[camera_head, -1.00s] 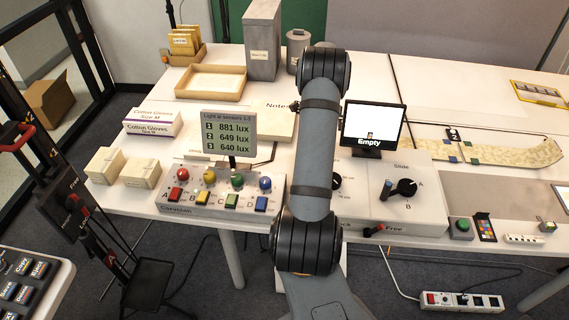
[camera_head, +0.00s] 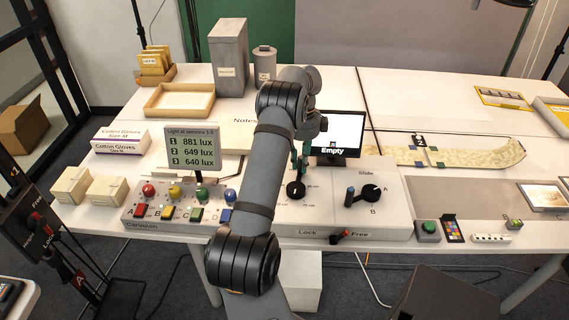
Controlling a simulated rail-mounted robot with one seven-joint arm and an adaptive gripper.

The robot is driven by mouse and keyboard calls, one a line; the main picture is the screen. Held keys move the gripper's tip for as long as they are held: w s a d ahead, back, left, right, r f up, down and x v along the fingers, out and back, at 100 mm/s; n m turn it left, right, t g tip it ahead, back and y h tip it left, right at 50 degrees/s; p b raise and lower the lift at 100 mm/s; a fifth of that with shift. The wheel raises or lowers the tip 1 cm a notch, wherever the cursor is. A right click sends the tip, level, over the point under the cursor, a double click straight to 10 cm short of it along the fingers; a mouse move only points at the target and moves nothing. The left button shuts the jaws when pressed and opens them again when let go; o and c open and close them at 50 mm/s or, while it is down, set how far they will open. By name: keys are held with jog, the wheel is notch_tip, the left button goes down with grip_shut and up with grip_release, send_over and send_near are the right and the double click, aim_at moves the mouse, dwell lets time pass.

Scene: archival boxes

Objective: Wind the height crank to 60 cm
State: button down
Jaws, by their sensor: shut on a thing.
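The height crank (camera_head: 296,190) is a black round knob on the white control box (camera_head: 285,218), left of the slide knob. Small cm marks are printed around it, too small to read surely, so I cannot tell its exact setting. My gripper (camera_head: 299,169) points down at the crank from above and behind, shut on its handle. The fingers and my arm partly hide the handle and the scale.
A screen (camera_head: 338,131) reading "Empty" stands close behind. Coloured buttons and the lux display (camera_head: 193,148) are on the left.

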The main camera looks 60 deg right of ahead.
jog(key=shift+s+d, duration=0.25)
jog(key=shift+s, duration=0.55)
jog(key=c, duration=1.6)
grip_release()
jog(key=shift+w+a, duration=0.1)
jog(key=shift+w, duration=0.05)
jog(key=shift+c, duration=0.2)
jog(key=shift+r, duration=0.1)
notch_tip(320, 180, up, 12)
